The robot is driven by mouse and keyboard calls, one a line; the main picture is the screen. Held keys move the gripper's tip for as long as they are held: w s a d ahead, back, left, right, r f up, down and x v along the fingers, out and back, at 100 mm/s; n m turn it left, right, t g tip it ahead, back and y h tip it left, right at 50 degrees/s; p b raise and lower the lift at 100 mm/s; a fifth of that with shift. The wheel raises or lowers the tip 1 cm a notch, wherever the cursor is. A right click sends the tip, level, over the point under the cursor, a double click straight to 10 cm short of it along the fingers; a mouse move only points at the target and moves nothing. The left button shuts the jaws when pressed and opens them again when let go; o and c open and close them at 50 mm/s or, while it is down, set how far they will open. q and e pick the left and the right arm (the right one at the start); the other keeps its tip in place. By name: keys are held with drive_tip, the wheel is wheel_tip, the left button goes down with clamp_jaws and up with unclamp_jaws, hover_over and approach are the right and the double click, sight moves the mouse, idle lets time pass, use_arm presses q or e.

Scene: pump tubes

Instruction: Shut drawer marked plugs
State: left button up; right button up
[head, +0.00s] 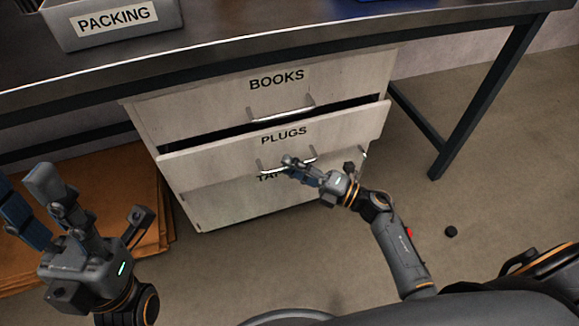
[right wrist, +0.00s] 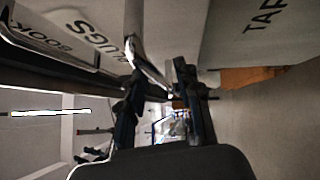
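The drawer marked PLUGS (head: 340,128) is the middle drawer of a pale cabinet. It stands partly pulled out, with a dark gap above its front. Its silver bar handle (head: 270,168) also shows in the right wrist view (right wrist: 145,66). My right gripper (head: 291,163) is at this handle. In the right wrist view its dark fingers (right wrist: 160,95) are spread apart, with the handle between or just in front of them; contact is unclear. My left gripper (head: 85,205) is open and empty at the lower left, away from the cabinet.
The BOOKS drawer (head: 220,92) above is shut. The lower drawer (head: 235,205) is partly hidden by the PLUGS drawer. A dark bench top (head: 300,42) overhangs the cabinet, with a PACKING bin (head: 75,38) on it. Flat brown cardboard (head: 120,180) lies at left. A bench leg (head: 480,95) stands at right.

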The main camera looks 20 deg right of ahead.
sight(284, 153)
drive_tip(key=shift+w+a, duration=0.35)
drive_tip(key=shift+a, duration=0.05)
clamp_jaws()
drive_tip(key=w+b, duration=0.1)
drive_tip(key=w, duration=0.2)
drive_tip(key=shift+w, duration=0.4)
drive_tip(key=shift+w+r, duration=0.1)
drive_tip(key=shift+w, duration=0.1)
